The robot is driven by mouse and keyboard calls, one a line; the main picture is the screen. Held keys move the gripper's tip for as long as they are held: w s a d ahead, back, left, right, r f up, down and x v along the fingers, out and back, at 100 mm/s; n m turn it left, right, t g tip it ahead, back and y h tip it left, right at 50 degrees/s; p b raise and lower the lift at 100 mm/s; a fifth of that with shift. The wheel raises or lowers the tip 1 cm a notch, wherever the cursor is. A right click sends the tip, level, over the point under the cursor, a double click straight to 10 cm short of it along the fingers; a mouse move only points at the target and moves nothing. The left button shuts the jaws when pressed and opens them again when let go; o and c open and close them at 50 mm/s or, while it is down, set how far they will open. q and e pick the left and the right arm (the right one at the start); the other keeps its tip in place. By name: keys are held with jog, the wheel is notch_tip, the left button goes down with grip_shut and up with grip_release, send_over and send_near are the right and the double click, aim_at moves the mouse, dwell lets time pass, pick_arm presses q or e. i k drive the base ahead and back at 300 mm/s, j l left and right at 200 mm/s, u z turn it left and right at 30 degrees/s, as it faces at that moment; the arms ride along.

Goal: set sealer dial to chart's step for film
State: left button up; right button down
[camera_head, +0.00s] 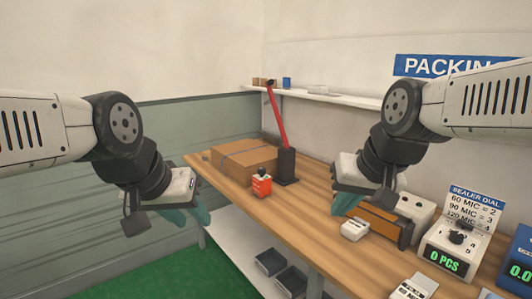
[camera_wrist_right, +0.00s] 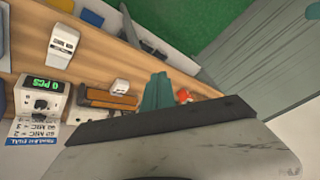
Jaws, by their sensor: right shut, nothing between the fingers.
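The chart card (camera_head: 474,208), headed "SEALER DIAL", reads 60 MIC = 2, 90 MIC = 3, 120 MIC = 4. It stands behind a white unit (camera_head: 446,255) with a green "0 PCS" display. A black dial (camera_head: 458,237) sits on this unit with small numbers near it; its setting is too small to read. The dial also shows in the right wrist view (camera_wrist_right: 41,104). My right gripper (camera_head: 340,206) is shut and empty, above the bench left of the unit. My left gripper (camera_head: 188,218) hangs left of the bench; its finger gap is unclear. I cannot identify the film's thickness.
On the wooden bench (camera_head: 310,229) are a cardboard box (camera_head: 243,160), a red-orange item (camera_head: 262,186), a red lever on a dark base (camera_head: 287,166), a brown-and-dark device (camera_head: 383,225) and a small white box (camera_head: 355,229). A blue unit (camera_head: 519,262) stands far right.

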aim_at(457, 238)
jog(key=z, duration=1.65)
jog(key=i+j+u, duration=0.2)
jog(key=j, duration=0.25)
jog(key=i+j+u, duration=0.2)
jog(key=j, duration=0.2)
jog(key=i+z, duration=0.1)
jog(key=z, duration=0.65)
